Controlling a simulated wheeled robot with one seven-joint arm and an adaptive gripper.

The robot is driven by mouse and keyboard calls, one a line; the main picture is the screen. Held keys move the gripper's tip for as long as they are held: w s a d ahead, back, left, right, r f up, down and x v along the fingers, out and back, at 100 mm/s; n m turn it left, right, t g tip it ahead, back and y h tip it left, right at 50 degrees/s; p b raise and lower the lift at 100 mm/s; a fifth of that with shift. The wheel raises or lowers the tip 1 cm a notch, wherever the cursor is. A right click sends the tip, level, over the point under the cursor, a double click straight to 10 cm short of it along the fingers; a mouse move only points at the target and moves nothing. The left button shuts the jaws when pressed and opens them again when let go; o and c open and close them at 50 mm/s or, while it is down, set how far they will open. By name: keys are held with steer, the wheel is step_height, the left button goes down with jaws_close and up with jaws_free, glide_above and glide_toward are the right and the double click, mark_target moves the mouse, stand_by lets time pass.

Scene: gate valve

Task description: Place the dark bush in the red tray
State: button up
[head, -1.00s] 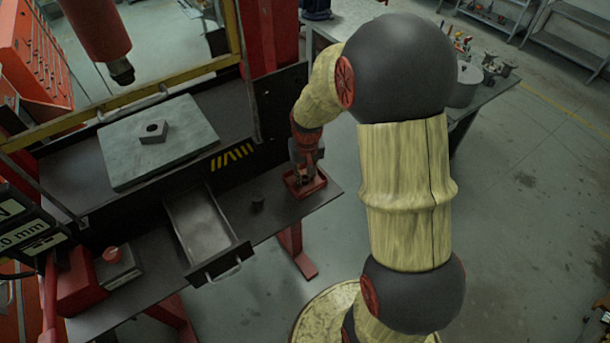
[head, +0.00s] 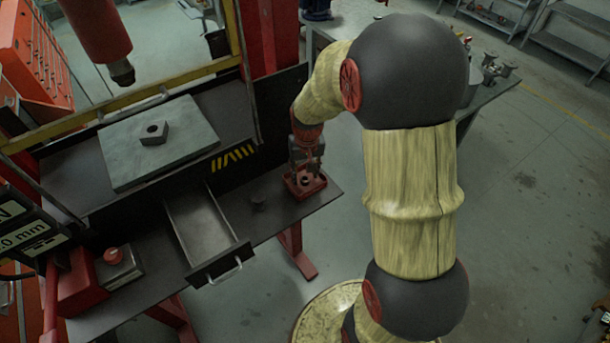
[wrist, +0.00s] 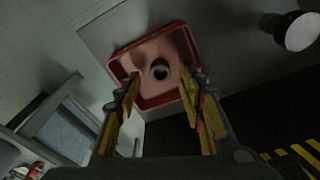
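The red tray (head: 318,187) sits at the right end of the dark bench, and it also shows in the wrist view (wrist: 155,101). A small round bush with a dark central hole (wrist: 160,70) stands upright inside the tray, near its middle. It also shows in the head view (head: 305,182). My gripper (wrist: 160,88) is open, with one finger on each side of the picture and clear space between the tips. In the head view my gripper (head: 304,171) is just above the tray, clear of the bush as far as I can tell.
A second small cylinder (head: 258,205) stands on the bench left of the tray; it looks pale in the wrist view (wrist: 302,31). An open drawer (head: 203,230) juts out further left. A grey plate (head: 190,135) carries a dark block with a hole (head: 154,133).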

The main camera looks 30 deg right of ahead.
steer(key=s+a+r+n+t, duration=0.1)
steer(key=s+a+r, duration=0.2)
steer(key=r, duration=0.4)
steer(key=s+a+r+p, duration=0.1)
steer(key=s+a+r, duration=0.1)
steer(key=r, duration=0.4)
steer(key=s+a+r+n+t, duration=0.1)
steer(key=s+a+r, duration=0.2)
steer(key=r, duration=0.4)
steer(key=s+a+r+n+t, duration=0.1)
steer(key=s+a+r, duration=0.1)
steer(key=s, duration=0.4)
steer(key=s+a+r+n+t, duration=0.1)
steer(key=s+a+r, duration=0.2)
steer(key=s+a, duration=0.1)
steer(key=shift+s, duration=0.9)
steer(key=shift+f, duration=0.15)
step_height(320, 180, down, 6)
steer(key=b, duration=0.6)
steer(key=shift+f, duration=0.1)
steer(key=shift+c, duration=0.3)
